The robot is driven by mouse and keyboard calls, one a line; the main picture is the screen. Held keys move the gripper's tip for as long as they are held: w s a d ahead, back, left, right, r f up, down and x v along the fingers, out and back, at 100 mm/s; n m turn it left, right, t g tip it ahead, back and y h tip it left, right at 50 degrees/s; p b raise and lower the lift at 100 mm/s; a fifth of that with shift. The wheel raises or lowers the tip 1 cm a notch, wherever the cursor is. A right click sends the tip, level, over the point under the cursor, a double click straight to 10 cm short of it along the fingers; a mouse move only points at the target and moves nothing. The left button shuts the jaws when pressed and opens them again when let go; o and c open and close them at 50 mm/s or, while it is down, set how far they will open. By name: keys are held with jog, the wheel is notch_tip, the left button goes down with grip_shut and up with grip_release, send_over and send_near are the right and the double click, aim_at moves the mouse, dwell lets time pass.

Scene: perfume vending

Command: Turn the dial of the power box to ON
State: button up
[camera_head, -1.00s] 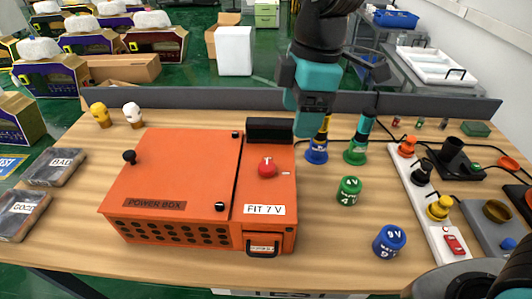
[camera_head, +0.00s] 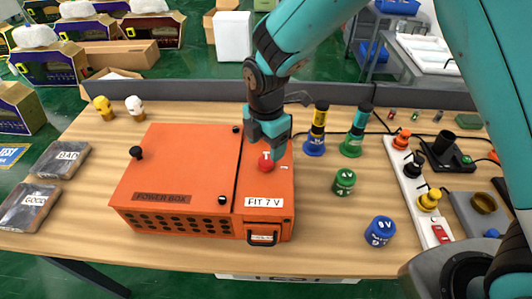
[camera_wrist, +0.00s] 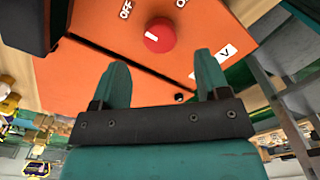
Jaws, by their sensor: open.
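The orange power box (camera_head: 180,175) stands on the wooden table. Its red dial (camera_head: 266,164) is on the narrower right part of the top, above the "FIT 7 V" label. In the wrist view the red dial (camera_wrist: 160,35) has a white pointer line, with "OFF" to its left and part of another label at the top edge. My gripper (camera_head: 268,148) is over the box, just behind and above the dial. In the wrist view its two fingers (camera_wrist: 161,82) are apart and empty, with the dial beyond their tips, not between them.
Two small heads (camera_head: 135,108) stand at the back left.

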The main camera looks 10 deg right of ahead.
aim_at(266, 161)
jog(key=shift+f+p, duration=0.55)
jog(key=shift+f, duration=2.2)
jog(key=c, duration=0.9)
